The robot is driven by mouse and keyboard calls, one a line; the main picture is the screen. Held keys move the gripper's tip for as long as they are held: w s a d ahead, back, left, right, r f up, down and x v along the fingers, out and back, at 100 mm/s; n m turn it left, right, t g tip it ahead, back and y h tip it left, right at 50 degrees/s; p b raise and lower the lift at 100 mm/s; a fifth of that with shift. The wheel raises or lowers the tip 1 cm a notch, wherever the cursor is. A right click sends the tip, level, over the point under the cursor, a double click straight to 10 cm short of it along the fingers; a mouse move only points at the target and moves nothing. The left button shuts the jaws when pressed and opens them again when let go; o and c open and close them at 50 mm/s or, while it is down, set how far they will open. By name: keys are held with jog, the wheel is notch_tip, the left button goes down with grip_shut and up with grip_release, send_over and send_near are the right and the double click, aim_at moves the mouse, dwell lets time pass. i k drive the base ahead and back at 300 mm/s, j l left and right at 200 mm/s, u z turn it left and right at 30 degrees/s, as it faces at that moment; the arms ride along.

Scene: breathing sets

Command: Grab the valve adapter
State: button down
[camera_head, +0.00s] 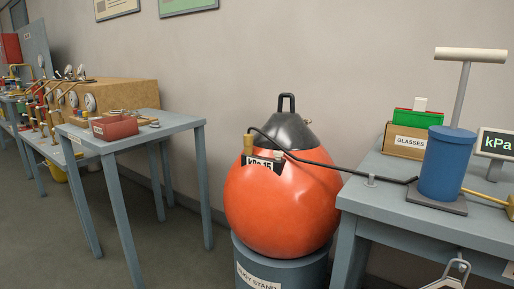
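I cannot single out the valve adapter for sure. Small objects (148,121) lie by a red tray (115,128) on the left table, too small to identify. A pale metal part (455,272) at the bottom right edge looks like my gripper, cut off by the frame. Its fingers do not show clearly, and it is apart from the buoy fittings.
The buoy sits on a grey-blue stand (280,268) between two tables. The right table (390,200) holds a blue pump (445,165), a box labelled GLASSES (404,141) and a kPa display (496,143). Gauges and brass fittings crowd the far left. Floor shows between the left table and stand.

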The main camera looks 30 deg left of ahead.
aim_at(248, 138)
jog(key=u, duration=1.5)
